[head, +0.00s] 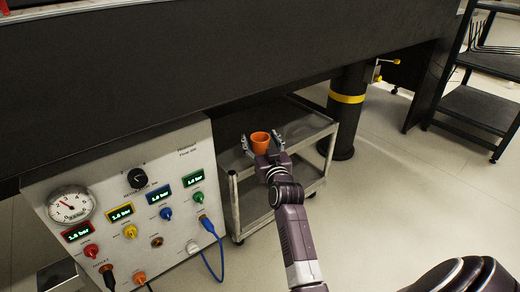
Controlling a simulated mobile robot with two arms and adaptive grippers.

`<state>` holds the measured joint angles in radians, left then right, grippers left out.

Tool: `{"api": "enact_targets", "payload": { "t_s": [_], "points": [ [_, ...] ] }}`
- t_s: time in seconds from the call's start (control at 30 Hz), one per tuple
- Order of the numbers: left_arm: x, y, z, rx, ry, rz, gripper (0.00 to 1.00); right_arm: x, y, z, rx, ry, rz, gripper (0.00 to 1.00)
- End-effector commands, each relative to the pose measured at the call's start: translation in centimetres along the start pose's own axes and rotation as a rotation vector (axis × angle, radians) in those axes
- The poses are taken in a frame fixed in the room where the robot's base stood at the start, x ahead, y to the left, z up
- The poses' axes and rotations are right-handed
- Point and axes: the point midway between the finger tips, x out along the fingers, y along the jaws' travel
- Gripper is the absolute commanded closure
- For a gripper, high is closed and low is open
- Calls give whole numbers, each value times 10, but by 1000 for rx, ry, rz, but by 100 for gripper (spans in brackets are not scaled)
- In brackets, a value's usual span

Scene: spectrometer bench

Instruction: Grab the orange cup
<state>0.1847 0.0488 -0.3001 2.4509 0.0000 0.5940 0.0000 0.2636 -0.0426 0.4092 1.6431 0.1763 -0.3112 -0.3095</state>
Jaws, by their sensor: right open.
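The orange cup (260,142) stands upright on the top shelf of a low metal cart (226,135) under the bench. My right gripper (262,147) is at the cup, with its open fingers on the cup's left and right sides. I cannot tell whether either finger touches the cup. The lower part of the cup is partly hidden by the gripper. My left gripper is not in the view.
A control panel (115,215) with a gauge, coloured displays and a blue cable stands left of the cart. The dark bench (190,65) overhangs the cart. A black leg with a yellow band (347,98) stands behind it to the right.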

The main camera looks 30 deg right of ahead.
Motion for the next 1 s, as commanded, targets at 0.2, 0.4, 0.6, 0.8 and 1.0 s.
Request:
{"api": "enact_targets", "payload": {
  "t_s": [0.2,0.4,0.6,0.8,1.0],
  "points": [
    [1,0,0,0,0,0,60,0,0,0,-1,-1,0,40],
    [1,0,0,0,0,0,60,0,0,0,-1,0,0,62],
    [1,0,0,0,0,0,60,0,0,0,-1,0,0,79],
    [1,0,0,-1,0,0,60,0,0,-1,-1,0,0,79],
    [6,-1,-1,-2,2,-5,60,0,0,-15,-1,2,0,79]
  ]
}}
